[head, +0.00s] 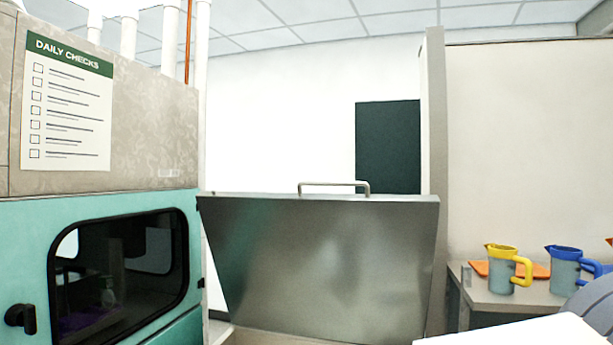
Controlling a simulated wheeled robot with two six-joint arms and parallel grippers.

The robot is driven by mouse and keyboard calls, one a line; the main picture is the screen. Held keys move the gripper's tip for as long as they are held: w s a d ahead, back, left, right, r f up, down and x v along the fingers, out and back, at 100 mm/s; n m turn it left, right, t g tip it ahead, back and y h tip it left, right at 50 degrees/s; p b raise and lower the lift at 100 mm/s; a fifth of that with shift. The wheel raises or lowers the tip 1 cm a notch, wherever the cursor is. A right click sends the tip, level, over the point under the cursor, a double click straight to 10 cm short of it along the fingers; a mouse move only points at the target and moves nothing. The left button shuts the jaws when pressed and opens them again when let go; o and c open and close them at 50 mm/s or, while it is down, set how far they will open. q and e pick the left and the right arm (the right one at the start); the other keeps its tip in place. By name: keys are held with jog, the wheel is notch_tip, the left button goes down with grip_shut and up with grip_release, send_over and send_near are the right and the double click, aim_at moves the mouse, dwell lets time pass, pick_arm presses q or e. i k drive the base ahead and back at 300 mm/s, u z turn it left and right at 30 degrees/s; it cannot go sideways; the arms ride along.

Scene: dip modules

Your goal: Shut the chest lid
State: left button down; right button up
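The chest lid (325,265) is a broad brushed-metal panel in the middle of the head view. It stands raised and open, with its inner face towards me. A bar handle (334,184) shows along its top edge. A strip of the chest (270,336) shows at the bottom edge of the view, and the rest of the chest is out of frame. Neither of my grippers is in view. A white and grey-blue part at the lower right looks like my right arm, apart from the lid in the picture.
A teal machine (25,235) with a dark window and a checklist (68,105) above stands close on the left. A counter (490,297) on the right holds a yellow-handled jug (500,270) and a blue-handled jug (563,272). A narrow grey pillar (434,160) rises behind the lid's right side.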

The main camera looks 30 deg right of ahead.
aim_at(347, 267)
jog(key=z, duration=0.5)
jog(key=i, duration=0.8)
jog(key=z, duration=0.65)
